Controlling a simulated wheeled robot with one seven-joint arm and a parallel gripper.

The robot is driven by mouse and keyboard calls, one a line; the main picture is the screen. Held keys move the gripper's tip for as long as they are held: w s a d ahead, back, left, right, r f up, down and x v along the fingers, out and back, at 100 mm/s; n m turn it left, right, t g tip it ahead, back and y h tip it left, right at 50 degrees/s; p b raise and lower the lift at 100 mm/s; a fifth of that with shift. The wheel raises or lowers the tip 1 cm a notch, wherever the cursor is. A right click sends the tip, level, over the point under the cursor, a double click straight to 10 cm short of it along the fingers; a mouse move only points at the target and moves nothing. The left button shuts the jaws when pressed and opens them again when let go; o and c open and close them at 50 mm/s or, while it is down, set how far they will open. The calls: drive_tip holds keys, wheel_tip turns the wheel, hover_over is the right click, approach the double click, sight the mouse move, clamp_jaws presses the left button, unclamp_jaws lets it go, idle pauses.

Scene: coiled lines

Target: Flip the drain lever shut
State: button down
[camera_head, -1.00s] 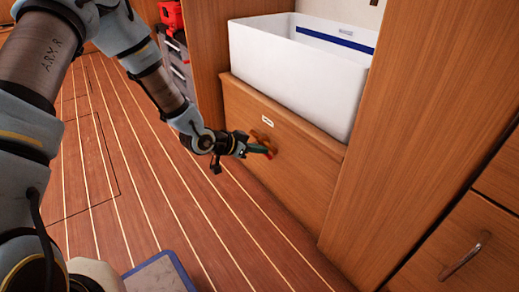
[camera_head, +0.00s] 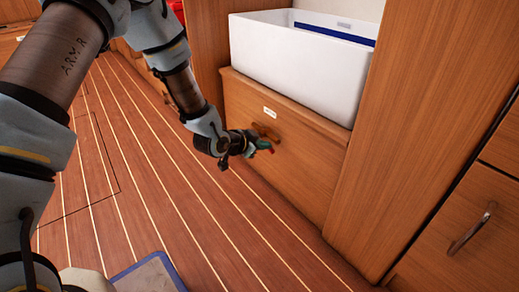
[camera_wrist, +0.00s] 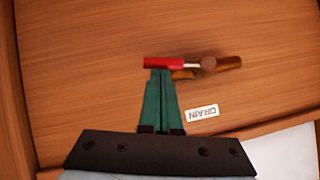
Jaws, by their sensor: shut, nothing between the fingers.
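The drain lever has a red grip (camera_wrist: 165,63) on a short silver stem, joined to a round pivot on a brass valve (camera_wrist: 229,62). In the wrist view the red grip points left, roughly along the line of the brass body. The valve (camera_head: 265,130) sits on the wooden front panel. My gripper (camera_wrist: 160,73) has green fingers, shut and empty. Their tips are right at the red grip; I cannot tell whether they touch it. In the head view my gripper (camera_head: 264,147) is just below the valve and hides the red grip.
A white "DRAIN" label (camera_wrist: 201,113) is on the panel by the valve. A white open bin (camera_head: 290,65) stands above the wooden panel (camera_head: 310,180). A wooden post (camera_head: 405,130) and a drawer with a metal handle (camera_head: 472,229) are at right.

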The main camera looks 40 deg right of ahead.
drive_tip(key=w+f+m+t+h+b, duration=0.1)
drive_tip(key=w+f+m+t+b, duration=0.1)
drive_tip(key=f, duration=0.6)
drive_tip(key=shift+w+d+m+t+b, duration=0.15)
drive_tip(key=shift+w+m+t+b, duration=0.2)
drive_tip(key=shift+w+m+t, duration=0.7)
drive_tip(key=shift+s+t, duration=0.1)
drive_tip(key=shift+t, duration=0.15)
